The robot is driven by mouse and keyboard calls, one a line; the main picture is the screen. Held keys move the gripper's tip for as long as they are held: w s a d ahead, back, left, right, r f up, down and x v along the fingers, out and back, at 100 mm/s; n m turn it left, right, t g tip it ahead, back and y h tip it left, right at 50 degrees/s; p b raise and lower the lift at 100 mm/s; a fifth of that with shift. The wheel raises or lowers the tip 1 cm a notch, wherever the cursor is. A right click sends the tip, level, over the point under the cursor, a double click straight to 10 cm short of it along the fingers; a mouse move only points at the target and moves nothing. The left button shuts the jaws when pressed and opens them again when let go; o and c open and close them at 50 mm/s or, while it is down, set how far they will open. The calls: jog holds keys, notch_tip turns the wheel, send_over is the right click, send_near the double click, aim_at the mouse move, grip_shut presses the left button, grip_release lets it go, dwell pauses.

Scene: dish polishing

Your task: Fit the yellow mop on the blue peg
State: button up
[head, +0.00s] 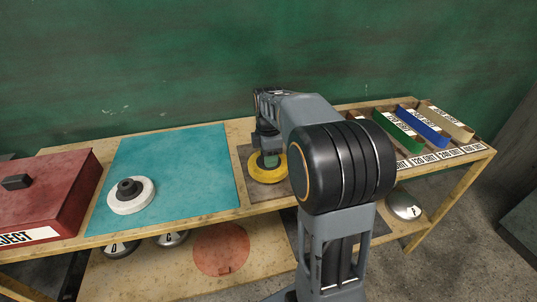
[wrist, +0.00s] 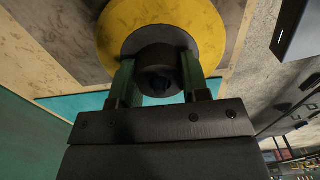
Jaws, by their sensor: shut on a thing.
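The yellow mop (head: 262,177) is a round yellow disc over the dark square pad (head: 284,190) in the middle of the bench, in the head view. In the wrist view the yellow mop (wrist: 207,28) shows a grey inner ring and a black hub (wrist: 161,70). My gripper (head: 268,157) is above the mop in the head view. In the wrist view my gripper (wrist: 158,78) has its green fingers shut on the hub from both sides. I cannot make out the blue peg. I cannot tell whether the mop touches the pad.
A white disc with a black hub (head: 132,196) lies on the teal mat (head: 190,165) to the left. A red box (head: 50,195) stands at far left. Coloured grit strips (head: 420,128) lie in a rack at right. A lower shelf holds lettered metal lids (head: 404,205) and a red disc (head: 221,249).

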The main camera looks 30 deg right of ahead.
jog(key=o, duration=1.1)
jog(key=shift+o, duration=0.2)
jog(key=shift+r, duration=0.1)
notch_tip(320, 180, up, 14)
jog(key=p, duration=0.2)
jog(key=shift+f, duration=0.2)
